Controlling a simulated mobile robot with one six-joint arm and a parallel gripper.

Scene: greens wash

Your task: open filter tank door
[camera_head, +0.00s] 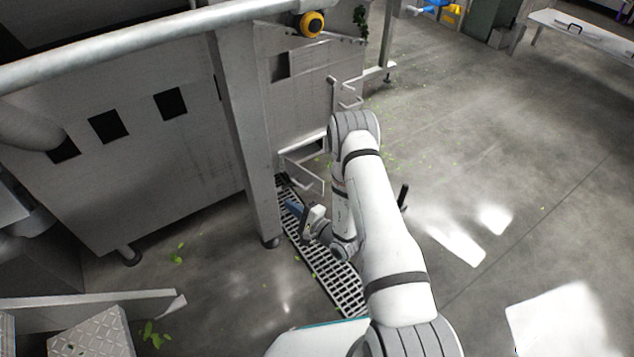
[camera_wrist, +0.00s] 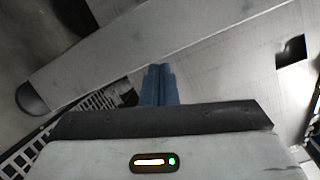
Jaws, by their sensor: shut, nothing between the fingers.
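The grey metal tank housing (camera_head: 140,160) fills the left of the head view, with a row of dark square openings. I cannot tell which part is the filter tank door. My gripper (camera_head: 293,208) is low, beside the post and above the floor grate, apart from the handles. In the wrist view its blue fingers (camera_wrist: 158,85) are together and empty, pointing towards a pale panel (camera_wrist: 215,75).
A grey post (camera_head: 245,130) stands close to my gripper and crosses the wrist view as a diagonal beam (camera_wrist: 150,45). A slotted floor grate (camera_head: 345,290) runs beneath. A pipe rail (camera_head: 150,40) crosses the upper left. Open floor (camera_head: 500,150) lies to the right.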

